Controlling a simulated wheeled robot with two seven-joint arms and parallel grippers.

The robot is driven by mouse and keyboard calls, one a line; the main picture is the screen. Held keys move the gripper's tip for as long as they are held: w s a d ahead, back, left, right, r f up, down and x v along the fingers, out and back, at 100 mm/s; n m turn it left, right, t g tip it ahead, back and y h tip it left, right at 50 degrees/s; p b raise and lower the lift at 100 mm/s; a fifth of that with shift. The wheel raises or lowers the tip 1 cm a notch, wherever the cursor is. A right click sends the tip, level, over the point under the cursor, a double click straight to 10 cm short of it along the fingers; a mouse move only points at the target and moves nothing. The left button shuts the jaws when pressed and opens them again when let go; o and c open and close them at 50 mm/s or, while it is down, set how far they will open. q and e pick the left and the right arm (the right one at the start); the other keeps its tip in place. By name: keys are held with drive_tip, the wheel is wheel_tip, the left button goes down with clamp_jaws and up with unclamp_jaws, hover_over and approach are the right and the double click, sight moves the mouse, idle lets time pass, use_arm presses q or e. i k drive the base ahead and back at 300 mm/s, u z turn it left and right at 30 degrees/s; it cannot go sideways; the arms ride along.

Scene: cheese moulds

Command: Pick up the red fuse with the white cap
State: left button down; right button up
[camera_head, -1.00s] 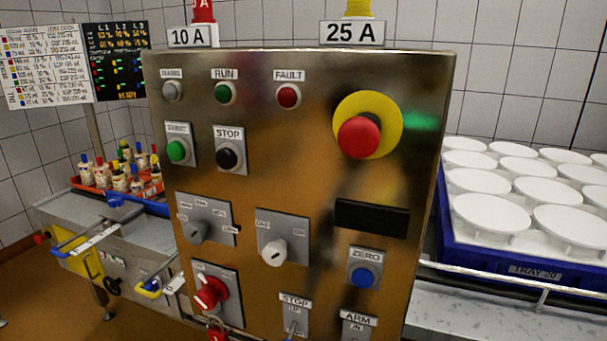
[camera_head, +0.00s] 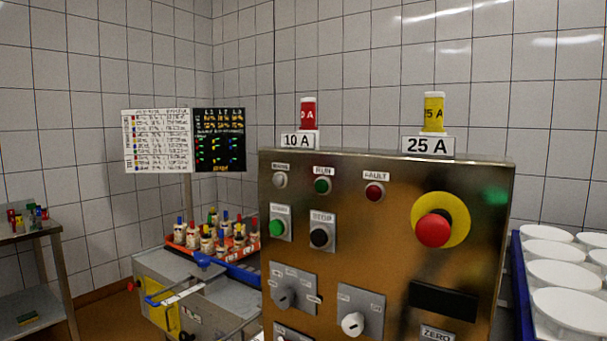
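A red fuse (camera_head: 308,115) with a white cap stands upright on top of the metal control cabinet (camera_head: 385,270). It is behind or on a small white label (camera_head: 297,141) reading "10 A". A yellow fuse (camera_head: 433,113), also with a white cap, stands upright further right by a label (camera_head: 428,146) reading "25 A". Neither of my grippers shows in the head view.
A crate of white moulds (camera_head: 520,285) is at the right edge. A side table (camera_head: 40,231) with small coloured items stands far left.

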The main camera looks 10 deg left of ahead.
sight(307, 104)
drive_tip(key=u, duration=0.1)
drive_tip(key=k, duration=1)
drive_tip(key=u, duration=0.2)
